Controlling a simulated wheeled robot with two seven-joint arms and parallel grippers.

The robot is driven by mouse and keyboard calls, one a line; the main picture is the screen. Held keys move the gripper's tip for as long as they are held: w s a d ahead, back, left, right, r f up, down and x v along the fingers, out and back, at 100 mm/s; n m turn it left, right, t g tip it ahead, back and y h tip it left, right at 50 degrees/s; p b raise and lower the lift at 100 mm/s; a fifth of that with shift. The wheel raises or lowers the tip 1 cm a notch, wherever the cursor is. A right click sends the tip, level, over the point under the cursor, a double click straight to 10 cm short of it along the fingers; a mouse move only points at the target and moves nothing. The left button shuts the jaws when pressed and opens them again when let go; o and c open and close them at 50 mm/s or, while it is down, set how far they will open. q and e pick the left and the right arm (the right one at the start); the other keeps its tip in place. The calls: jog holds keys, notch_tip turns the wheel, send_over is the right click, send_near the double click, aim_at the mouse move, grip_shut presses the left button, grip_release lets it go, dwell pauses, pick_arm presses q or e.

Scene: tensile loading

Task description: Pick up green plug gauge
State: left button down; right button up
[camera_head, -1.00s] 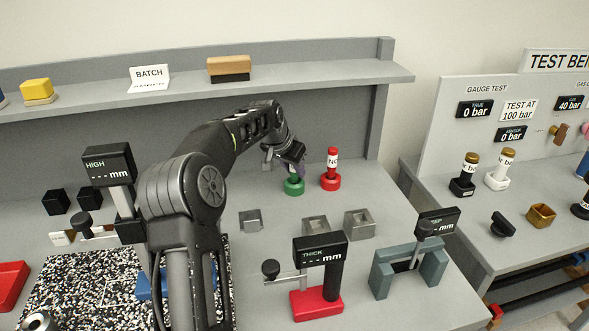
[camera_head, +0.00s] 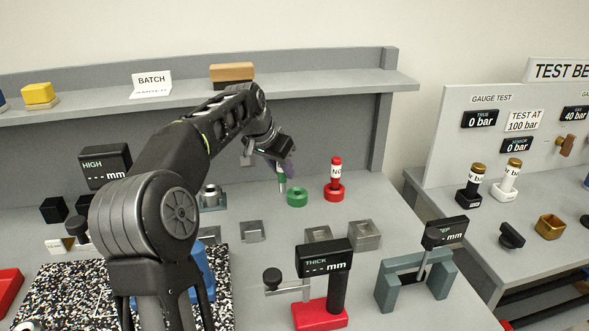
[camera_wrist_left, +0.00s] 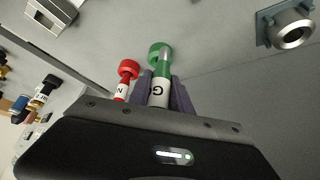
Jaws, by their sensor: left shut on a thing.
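The green plug gauge (camera_wrist_left: 158,92) has a white label reading "GO" in the left wrist view. My left gripper (camera_wrist_left: 165,90) has its purple fingers shut on it. In the head view my left gripper (camera_head: 284,166) holds it at the back of the bench, with its lower end (camera_head: 282,184) showing below the fingers. The green ring base (camera_head: 297,198) stands just to the right with its opening bare. The gauge hangs beside and above this base, apart from it in the head view. My right gripper is out of view.
A red plug gauge (camera_head: 336,174) stands in its red base to the right. Grey metal blocks (camera_head: 364,236), a red thickness gauge (camera_head: 320,316) and a blue-grey gauge frame (camera_head: 387,289) stand nearer. A shelf (camera_head: 320,83) runs along the back.

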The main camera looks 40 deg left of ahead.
pick_arm(q)
jog(key=s+d+b, duration=0.1)
jog(key=s+b, duration=0.1)
jog(key=s, duration=0.9)
jog(key=shift+d, duration=0.15)
